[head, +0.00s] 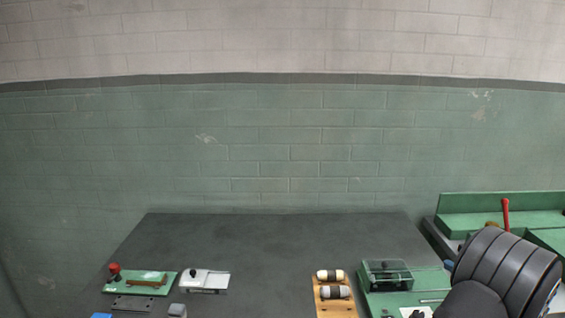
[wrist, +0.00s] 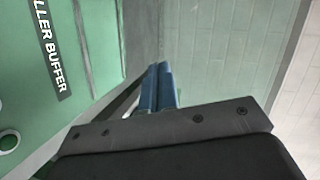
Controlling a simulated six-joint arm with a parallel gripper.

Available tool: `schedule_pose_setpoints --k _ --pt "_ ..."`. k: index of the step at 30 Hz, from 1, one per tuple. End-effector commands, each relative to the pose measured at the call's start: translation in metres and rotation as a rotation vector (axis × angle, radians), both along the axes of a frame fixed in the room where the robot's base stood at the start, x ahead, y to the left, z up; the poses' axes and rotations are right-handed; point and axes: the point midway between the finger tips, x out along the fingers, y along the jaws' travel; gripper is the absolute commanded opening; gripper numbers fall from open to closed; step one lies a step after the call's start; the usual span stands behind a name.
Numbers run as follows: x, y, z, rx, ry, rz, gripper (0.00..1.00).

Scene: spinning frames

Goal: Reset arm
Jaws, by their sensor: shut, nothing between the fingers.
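My gripper (wrist: 157,88) shows in the wrist view as two blue fingers side by side, closed together with nothing between them. It points toward the edge between a green machine panel and the brick wall. In the head view my dark ribbed arm (head: 508,270) fills the lower right corner, and the gripper itself cannot be made out there.
A dark table (head: 280,250) has a wide clear middle and back. A green board with a red knob (head: 115,270), a white plate (head: 204,280), a wooden rack with rollers (head: 335,292) and a green fixture (head: 390,277) stand along its front. A green machine (wrist: 90,40) is labelled "LLER BUFFER".

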Motion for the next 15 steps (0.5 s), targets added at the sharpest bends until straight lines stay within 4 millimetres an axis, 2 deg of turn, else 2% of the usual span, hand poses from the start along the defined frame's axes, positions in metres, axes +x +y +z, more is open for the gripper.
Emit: schedule_pose_setpoints --k 1,15 --pt "-0.005 -0.01 0.003 -0.002 -0.001 -0.002 0.0" --pt "-0.096 -0.034 0.022 -0.001 0.0 -0.003 0.0"
